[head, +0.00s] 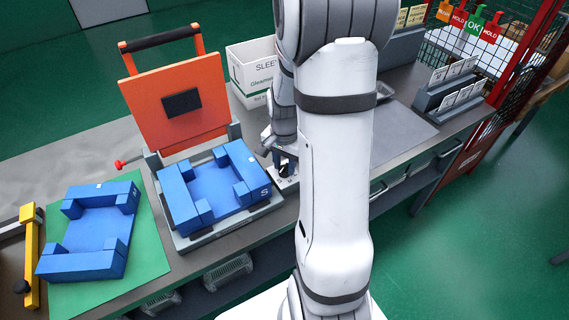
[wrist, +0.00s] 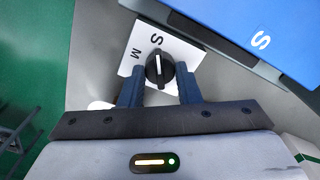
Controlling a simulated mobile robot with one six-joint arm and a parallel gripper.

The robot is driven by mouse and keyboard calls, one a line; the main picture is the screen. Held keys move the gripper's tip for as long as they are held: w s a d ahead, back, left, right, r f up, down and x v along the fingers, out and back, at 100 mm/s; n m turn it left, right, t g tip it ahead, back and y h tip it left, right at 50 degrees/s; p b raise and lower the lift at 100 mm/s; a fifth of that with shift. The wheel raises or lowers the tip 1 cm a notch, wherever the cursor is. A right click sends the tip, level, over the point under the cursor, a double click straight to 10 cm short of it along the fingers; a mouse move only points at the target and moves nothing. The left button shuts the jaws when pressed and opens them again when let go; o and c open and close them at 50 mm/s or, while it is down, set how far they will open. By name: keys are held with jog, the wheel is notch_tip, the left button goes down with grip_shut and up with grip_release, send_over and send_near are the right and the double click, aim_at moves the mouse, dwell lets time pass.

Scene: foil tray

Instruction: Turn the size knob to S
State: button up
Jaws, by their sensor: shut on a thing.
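The size knob (wrist: 159,70) is black and round with a raised bar, on a white plate (wrist: 184,52) printed with S and M in the wrist view. A light line on the knob appears to point up, roughly towards the S. My gripper (wrist: 159,78) has its two blue fingers on either side of the knob and is shut on it. Any further letter is hidden or out of view. In the head view the white plate (head: 288,184) shows beside the blue fixture marked S (head: 240,197), partly covered by my gripper (head: 281,160).
An orange hinged panel (head: 172,98) stands raised behind the blue fixture. Another blue fixture, marked M (head: 90,262), lies on a green mat (head: 148,262) at left. A white sleeve box (head: 246,88) stands behind my gripper. A grey mat (head: 402,135) is clear at right.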

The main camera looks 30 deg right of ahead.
aim_at(284, 167)
dwell(0.3)
jog(key=o, duration=1)
notch_tip(284, 167, up, 8)
jog(key=shift+f, duration=0.1)
dwell(0.3)
